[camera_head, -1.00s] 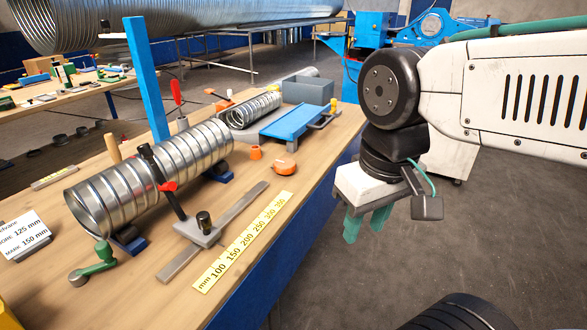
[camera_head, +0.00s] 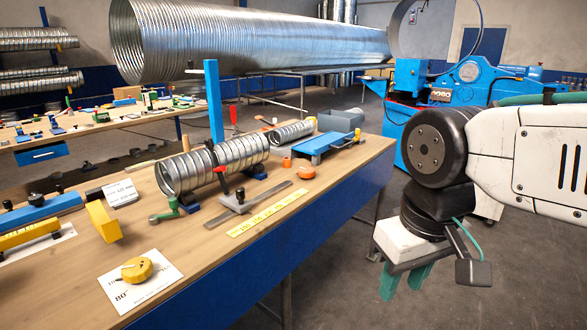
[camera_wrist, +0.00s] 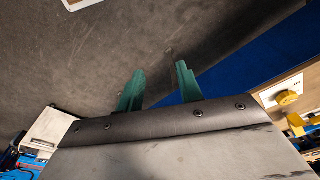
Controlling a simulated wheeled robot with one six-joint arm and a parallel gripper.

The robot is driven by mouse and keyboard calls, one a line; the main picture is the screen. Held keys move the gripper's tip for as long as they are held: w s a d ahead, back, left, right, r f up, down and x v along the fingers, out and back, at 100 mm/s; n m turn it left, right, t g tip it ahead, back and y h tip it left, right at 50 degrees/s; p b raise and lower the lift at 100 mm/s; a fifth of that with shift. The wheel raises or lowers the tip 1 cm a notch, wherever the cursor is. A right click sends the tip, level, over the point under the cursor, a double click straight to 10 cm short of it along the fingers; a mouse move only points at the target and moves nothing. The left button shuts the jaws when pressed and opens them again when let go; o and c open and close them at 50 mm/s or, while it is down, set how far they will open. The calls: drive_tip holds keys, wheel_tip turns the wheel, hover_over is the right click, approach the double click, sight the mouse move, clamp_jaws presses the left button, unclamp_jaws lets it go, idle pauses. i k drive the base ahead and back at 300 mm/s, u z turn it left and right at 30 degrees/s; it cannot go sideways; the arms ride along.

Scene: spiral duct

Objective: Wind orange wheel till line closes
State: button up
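A squat orange round piece (camera_head: 306,172) sits on the bench beside the blue tray; I cannot tell if it is the wheel. A yellow-orange round piece (camera_head: 137,269) lies on a white card marked 80° at the near left of the bench, and it shows at the right of the wrist view (camera_wrist: 287,98). No line that closes can be made out. My gripper (camera_head: 407,282), with teal fingers, hangs over the floor, right of the bench. In the wrist view my gripper (camera_wrist: 159,80) has its fingers apart, with nothing between them.
The wooden bench (camera_head: 166,236) carries a ribbed metal duct (camera_head: 215,163), a clamp, a green-handled crank (camera_head: 165,211), a yellow scale strip (camera_head: 268,213) and yellow and blue blocks at left. Blue machinery (camera_head: 475,80) stands behind. The floor right of the bench is open.

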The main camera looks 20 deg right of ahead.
sight(306, 172)
drive_tip(key=u, duration=0.05)
drive_tip(key=i, duration=1.25)
drive_tip(key=z, duration=0.15)
